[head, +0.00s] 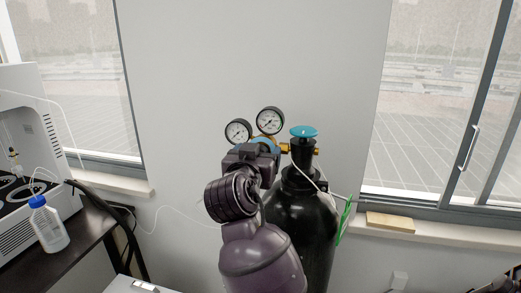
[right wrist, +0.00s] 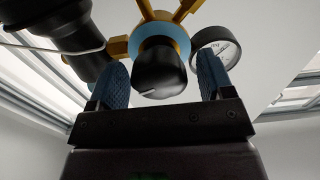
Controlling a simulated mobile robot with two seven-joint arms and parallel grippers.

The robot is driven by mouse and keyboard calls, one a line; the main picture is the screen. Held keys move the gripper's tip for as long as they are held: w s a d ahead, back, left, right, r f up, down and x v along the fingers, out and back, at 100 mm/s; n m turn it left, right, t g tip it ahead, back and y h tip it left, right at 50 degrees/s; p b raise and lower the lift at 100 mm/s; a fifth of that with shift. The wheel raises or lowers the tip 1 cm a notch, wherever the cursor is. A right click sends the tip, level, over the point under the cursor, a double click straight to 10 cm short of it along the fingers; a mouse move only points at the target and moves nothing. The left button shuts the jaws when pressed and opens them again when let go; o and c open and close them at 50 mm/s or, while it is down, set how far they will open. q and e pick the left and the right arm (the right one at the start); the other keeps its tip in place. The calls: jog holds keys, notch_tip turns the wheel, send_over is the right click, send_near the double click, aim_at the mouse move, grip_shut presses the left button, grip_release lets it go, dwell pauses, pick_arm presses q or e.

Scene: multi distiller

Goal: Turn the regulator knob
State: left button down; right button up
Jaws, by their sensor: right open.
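The regulator knob (right wrist: 160,75) is black and round with a white mark, in front of a blue ring on a brass body in the right wrist view. My right gripper (right wrist: 163,82) is open, with one blue-padded finger on each side of the knob. Gaps show between the pads and the knob, so it is not gripped. In the head view my right gripper (head: 258,150) is at the regulator below two round gauges (head: 269,121) and hides the knob. My left gripper is not in view.
A black gas cylinder (head: 312,225) with a teal valve handwheel (head: 303,131) stands right of the regulator. A pressure gauge (right wrist: 217,46) is close to one finger in the right wrist view. At left, a bottle with a blue cap (head: 48,228) stands on a dark bench.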

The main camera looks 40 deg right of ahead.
jog(key=shift+w+d, duration=0.2)
jog(key=shift+d, duration=0.05)
jog(key=shift+c, duration=0.4)
jog(key=c, duration=0.8)
jog(key=n, duration=0.6)
jog(key=shift+a, duration=0.15)
jog(key=n, duration=0.6)
jog(key=shift+w+n, duration=0.15)
jog(key=shift+n, duration=0.25)
